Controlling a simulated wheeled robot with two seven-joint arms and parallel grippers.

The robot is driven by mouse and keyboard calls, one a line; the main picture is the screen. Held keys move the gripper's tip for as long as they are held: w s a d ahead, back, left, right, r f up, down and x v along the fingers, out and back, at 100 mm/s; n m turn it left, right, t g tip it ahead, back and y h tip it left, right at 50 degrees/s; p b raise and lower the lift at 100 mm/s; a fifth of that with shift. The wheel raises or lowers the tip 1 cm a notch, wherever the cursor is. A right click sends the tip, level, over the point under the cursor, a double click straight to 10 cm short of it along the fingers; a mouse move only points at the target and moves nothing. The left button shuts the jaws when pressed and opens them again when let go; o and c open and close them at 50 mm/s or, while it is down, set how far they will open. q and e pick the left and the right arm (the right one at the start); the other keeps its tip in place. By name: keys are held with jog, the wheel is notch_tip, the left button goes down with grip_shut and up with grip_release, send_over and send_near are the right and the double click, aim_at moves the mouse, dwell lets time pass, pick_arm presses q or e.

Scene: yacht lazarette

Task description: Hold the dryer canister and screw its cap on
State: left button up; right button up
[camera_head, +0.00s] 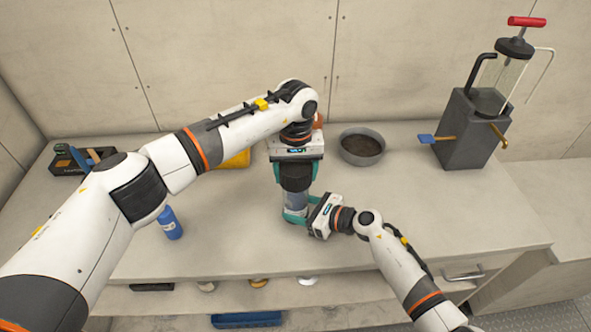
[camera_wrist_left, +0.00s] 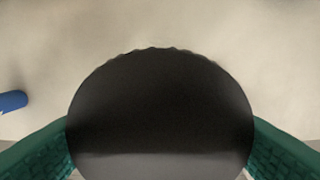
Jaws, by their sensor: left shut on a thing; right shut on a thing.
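The dryer canister (camera_head: 295,201) stands upright on the counter, a clear bluish cylinder. My right gripper (camera_head: 297,214) is shut on it low down from the right. The black cap (camera_head: 295,178) is at the canister's top, directly above it. My left gripper (camera_head: 296,173) points down from above and is shut on the cap. In the left wrist view the cap (camera_wrist_left: 160,110) fills the middle as a dark disc with a ridged rim, between the green finger pads. The joint between cap and canister is too small to tell whether the threads are engaged.
A blue bottle (camera_head: 170,223) stands on the counter (camera_head: 225,240) to the left. A grey bowl (camera_head: 362,147) and a grey stand with a pump (camera_head: 470,125) are at the right. A yellow object (camera_head: 236,159) lies behind my left arm. A dark toolbox (camera_head: 75,160) is far left.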

pick_arm(q)
jog(key=shift+f, duration=0.85)
dwell(0.3)
pick_arm(e)
jog(key=shift+o, duration=0.5)
jog(key=c, duration=0.6)
pick_arm(q)
jog(key=m, duration=0.8)
jog(key=shift+m, duration=0.3)
jog(key=shift+w, duration=0.1)
jog(key=o, duration=0.9)
jog(key=shift+o, duration=0.2)
